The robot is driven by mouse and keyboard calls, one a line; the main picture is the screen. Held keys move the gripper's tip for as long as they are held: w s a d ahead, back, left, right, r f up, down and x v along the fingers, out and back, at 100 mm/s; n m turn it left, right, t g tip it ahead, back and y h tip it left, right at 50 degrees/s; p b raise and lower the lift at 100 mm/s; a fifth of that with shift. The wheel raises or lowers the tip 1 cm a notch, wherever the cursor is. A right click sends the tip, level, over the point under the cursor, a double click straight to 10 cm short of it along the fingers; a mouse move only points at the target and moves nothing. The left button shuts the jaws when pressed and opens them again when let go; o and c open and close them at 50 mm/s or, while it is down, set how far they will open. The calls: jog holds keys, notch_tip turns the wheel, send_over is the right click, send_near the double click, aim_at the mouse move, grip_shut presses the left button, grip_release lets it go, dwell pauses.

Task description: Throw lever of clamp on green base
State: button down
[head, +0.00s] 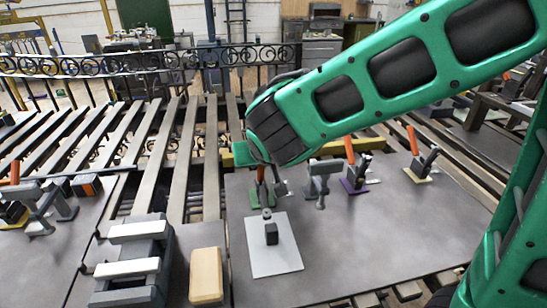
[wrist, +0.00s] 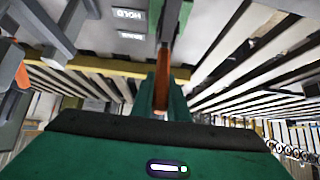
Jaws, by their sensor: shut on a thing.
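The clamp on the green base (head: 262,198) stands on the grey table behind the white plate. Its orange lever (head: 260,173) shows just below my wrist, and its upper part is hidden by my arm. In the wrist view the orange lever (wrist: 161,98) sits between the fingers of my gripper (wrist: 163,92). The gripper is shut on this lever. In the head view the fingertips are mostly hidden behind my own wrist. A grey metal bar of the clamp (wrist: 168,22) runs beyond the lever in the wrist view.
A clamp on a purple base (head: 353,186) and one on a yellow base (head: 418,174) stand to the right. A grey clamp (head: 318,182) stands close by. In front are a white plate (head: 274,258) with a black block and a wooden block (head: 206,275).

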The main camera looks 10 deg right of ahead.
jog(key=shift+s+f, duration=0.15)
jog(key=c, duration=1.7)
grip_release()
jog(key=shift+r, duration=0.2)
jog(key=v, duration=1)
jog(key=shift+s+r, duration=0.1)
jog(key=shift+s, duration=0.05)
